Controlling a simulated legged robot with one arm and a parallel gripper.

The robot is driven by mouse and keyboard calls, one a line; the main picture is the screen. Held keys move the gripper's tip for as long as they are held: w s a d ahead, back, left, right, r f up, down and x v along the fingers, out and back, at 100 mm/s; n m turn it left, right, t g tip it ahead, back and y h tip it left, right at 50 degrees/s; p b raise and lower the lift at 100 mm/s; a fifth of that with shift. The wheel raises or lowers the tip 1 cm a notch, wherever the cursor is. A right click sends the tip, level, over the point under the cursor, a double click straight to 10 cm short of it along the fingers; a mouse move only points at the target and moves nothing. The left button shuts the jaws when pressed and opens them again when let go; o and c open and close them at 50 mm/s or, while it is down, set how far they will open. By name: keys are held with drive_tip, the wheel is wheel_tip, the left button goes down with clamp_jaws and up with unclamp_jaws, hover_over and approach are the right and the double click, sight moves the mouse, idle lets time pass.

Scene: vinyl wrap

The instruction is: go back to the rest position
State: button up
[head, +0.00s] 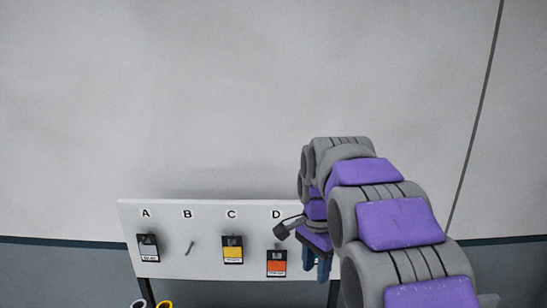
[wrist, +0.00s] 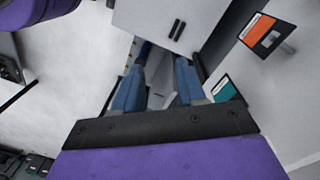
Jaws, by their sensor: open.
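My gripper (head: 317,272) hangs at the right part of a white board (head: 190,268), just right of the orange swatch (head: 277,263) under letter D. In the wrist view my gripper (wrist: 158,75) has its two blue fingers apart, with nothing seen between them. The orange swatch also shows there (wrist: 268,35) at upper right, clear of the fingers. A teal swatch (wrist: 228,90) shows just beyond the right finger; whether they touch I cannot tell. My arm hides the board's right end in the head view.
A grey swatch (head: 148,248) hangs under A and a yellow swatch (head: 232,250) under C. The peg (head: 190,248) under B is bare. Roll ends, one yellow (head: 165,304), show at the bottom edge. The wall (head: 200,90) above the board is clear.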

drive_tip(key=s+d+f+n+b, duration=0.1)
drive_tip(key=s+f+n+b, duration=0.2)
drive_tip(key=s+f, duration=0.4)
drive_tip(key=s+d+f+n+b, duration=0.2)
drive_tip(key=s+f, duration=0.6)
drive_tip(key=s, duration=0.8)
drive_tip(key=s+d+f+n+g+b, duration=0.1)
drive_tip(key=s+f+n+b, duration=0.5)
drive_tip(key=s, duration=0.5)
wheel_tip(320, 180, down, 2)
drive_tip(key=shift+s+d+f+b, duration=0.2)
drive_tip(key=shift+s+f+b, duration=0.05)
drive_tip(key=shift+b, duration=0.85)
